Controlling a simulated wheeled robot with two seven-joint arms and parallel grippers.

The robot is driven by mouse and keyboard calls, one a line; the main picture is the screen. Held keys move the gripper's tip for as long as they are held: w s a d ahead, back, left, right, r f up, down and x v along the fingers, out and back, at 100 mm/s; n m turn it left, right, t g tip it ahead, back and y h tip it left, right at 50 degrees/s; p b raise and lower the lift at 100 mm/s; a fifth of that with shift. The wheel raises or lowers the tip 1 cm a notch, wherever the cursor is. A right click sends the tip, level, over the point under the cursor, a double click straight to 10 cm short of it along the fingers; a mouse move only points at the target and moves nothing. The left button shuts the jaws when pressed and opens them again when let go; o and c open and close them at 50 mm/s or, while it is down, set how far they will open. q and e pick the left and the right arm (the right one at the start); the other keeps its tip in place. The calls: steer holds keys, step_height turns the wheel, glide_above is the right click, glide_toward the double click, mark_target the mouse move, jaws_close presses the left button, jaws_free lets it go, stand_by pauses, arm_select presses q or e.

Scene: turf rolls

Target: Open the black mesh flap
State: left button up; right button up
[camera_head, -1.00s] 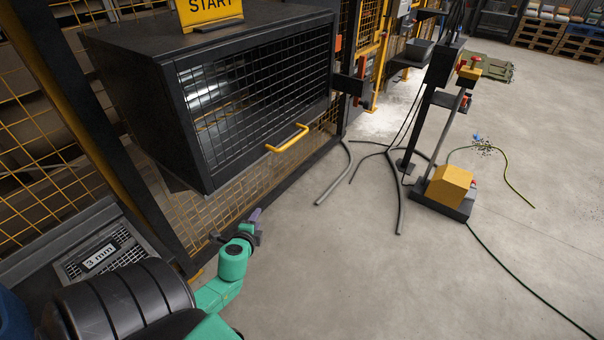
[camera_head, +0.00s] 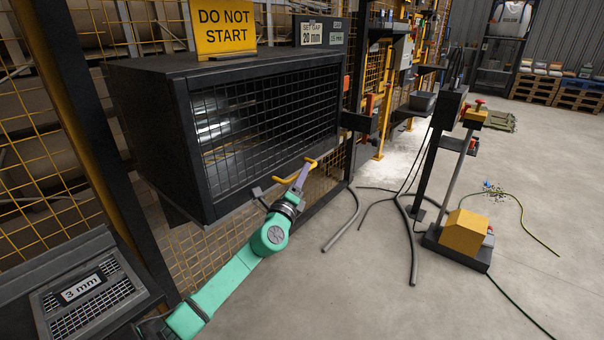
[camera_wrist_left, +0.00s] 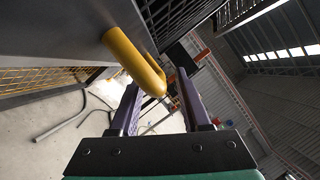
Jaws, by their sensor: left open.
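The black mesh flap (camera_head: 270,115) is the gridded front of a dark box and is closed. Its yellow handle (camera_head: 293,171) sits on the lower edge of the flap. In the left wrist view the yellow handle (camera_wrist_left: 135,62) reaches down towards the gap between my fingers. My left gripper (camera_head: 303,173), on its green arm, is at the handle in the head view. In the left wrist view my left gripper (camera_wrist_left: 158,98) is open, its two purple fingers apart, with the handle's end near the fingertips. I cannot tell whether they touch. My right gripper is not in view.
A yellow "DO NOT START" sign (camera_head: 225,27) stands on the box. A "3 mm" screen panel (camera_head: 84,288) is at lower left. A post on a base with a yellow block (camera_head: 464,232) stands to the right, with hoses (camera_head: 413,250) on the floor. Bare floor lies in front.

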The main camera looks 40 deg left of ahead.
arm_select(q)
steer(key=shift+w+a+r, duration=0.1)
steer(key=shift+w+a, duration=0.05)
steer(key=shift+w, duration=0.3)
jaws_close()
stand_by(1.1)
